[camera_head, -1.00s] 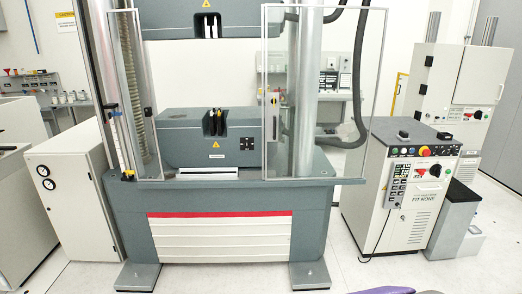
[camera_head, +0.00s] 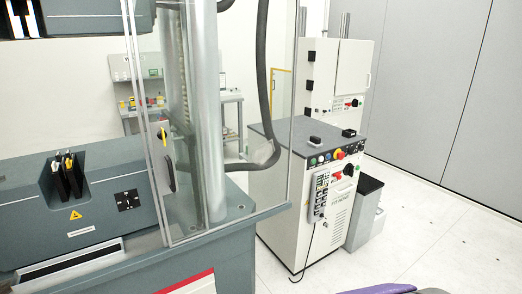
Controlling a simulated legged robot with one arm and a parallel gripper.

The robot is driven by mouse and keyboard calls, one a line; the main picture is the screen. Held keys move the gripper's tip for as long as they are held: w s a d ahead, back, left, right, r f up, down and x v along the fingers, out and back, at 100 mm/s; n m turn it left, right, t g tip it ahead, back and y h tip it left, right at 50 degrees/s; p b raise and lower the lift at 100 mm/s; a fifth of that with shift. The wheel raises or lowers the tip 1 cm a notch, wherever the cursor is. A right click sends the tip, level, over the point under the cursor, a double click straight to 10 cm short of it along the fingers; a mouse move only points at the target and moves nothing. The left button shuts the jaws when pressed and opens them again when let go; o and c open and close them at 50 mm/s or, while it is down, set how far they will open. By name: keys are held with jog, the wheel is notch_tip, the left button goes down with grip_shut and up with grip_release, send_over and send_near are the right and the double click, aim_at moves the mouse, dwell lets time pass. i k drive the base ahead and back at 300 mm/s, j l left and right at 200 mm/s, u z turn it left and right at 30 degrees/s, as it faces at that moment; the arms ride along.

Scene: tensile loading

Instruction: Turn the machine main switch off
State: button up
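The tensile machine (camera_head: 125,262) fills the left of the head view, with its clear guard door (camera_head: 280,150) at its right side. To its right stands a white control cabinet (camera_head: 272,215) with a dark top. Its sloped panel carries several small buttons, a red-and-yellow emergency button (camera_head: 339,155) and a dark rotary switch with red beside it (camera_head: 349,170). A remote keypad (camera_head: 319,194) hangs on its front. I cannot tell which knob is the main switch or how it is set. My gripper is not in view; a purple and grey part of mine shows at the bottom edge.
A taller white cabinet (camera_head: 335,80) with a red and a green control stands behind the control cabinet. A grey bin-like box (camera_head: 362,215) stands at its right. A cable hangs down to the floor at its front. The white floor (camera_head: 440,235) at the right is clear.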

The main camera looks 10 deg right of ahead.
aim_at(350, 171)
jog(key=i+j+z, duration=0.2)
jog(key=i+z, duration=0.2)
jog(key=i+j+z, duration=0.2)
jog(key=z, duration=0.2)
jog(key=i+j+z, duration=0.25)
jog(key=j+z, duration=0.15)
jog(key=i+l, duration=0.25)
jog(key=i, duration=0.2)
jog(key=i+l+z, duration=0.1)
jog(key=i+l, duration=0.2)
jog(key=i, duration=0.15)
jog(key=i+l, duration=0.2)
jog(key=i, duration=0.25)
jog(key=i+l+z, duration=0.1)
jog(key=i+l, duration=0.15)
jog(key=i, duration=0.2)
jog(key=i+l, duration=0.2)
jog(key=i, duration=0.25)
jog(key=z, duration=0.05)
